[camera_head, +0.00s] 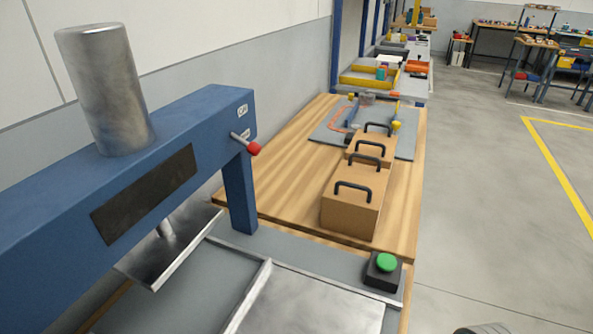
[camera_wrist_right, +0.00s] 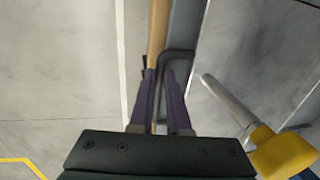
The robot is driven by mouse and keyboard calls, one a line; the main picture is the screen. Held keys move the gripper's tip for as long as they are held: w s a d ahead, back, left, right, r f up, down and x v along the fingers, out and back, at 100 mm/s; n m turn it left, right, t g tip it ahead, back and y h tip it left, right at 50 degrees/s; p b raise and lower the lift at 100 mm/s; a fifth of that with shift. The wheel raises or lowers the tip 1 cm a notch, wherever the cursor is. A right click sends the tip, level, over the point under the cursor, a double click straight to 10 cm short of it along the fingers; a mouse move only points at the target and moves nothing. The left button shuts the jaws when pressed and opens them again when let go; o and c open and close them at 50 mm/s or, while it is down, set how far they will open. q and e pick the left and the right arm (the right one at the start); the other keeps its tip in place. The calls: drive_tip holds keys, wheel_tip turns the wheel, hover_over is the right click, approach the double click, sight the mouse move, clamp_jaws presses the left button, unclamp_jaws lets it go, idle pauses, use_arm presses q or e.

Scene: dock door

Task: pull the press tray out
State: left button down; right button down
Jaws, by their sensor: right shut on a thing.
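The press tray (camera_head: 315,308) is a flat silver metal plate with a raised rim at the bottom of the head view. It lies on the grey base in front of the blue press (camera_head: 185,150). In the right wrist view the two purple fingers of my right gripper (camera_wrist_right: 165,78) are shut on a dark grey bar handle (camera_wrist_right: 179,54). A grey-silver surface lies to the right of that handle. The head view does not show the handle or the gripper's fingers. My left gripper is in neither view.
A green button on a black box (camera_head: 384,268) stands beside the tray. Wooden boxes with dark handles (camera_head: 350,208) stand on the wooden table (camera_head: 275,190) beyond. A yellow piece (camera_wrist_right: 283,153) with a silver rod is right of the gripper.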

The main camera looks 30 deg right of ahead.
drive_tip(key=shift+s+d, duration=0.6)
drive_tip(key=shift+s, duration=0.2)
drive_tip(key=c, duration=0.9)
unclamp_jaws()
drive_tip(key=shift+s+d+r+p, duration=0.25)
drive_tip(key=shift+r+p, duration=0.75)
drive_tip(key=shift+r, duration=0.6)
drive_tip(key=shift+s+d+r+p, duration=0.1)
drive_tip(key=shift+s+r+p, duration=0.1)
drive_tip(key=shift+r+p, duration=1.15)
drive_tip(key=shift+s+d+r+p, duration=0.25)
drive_tip(key=shift+r+p, duration=0.45)
drive_tip(key=shift+r, duration=1.2)
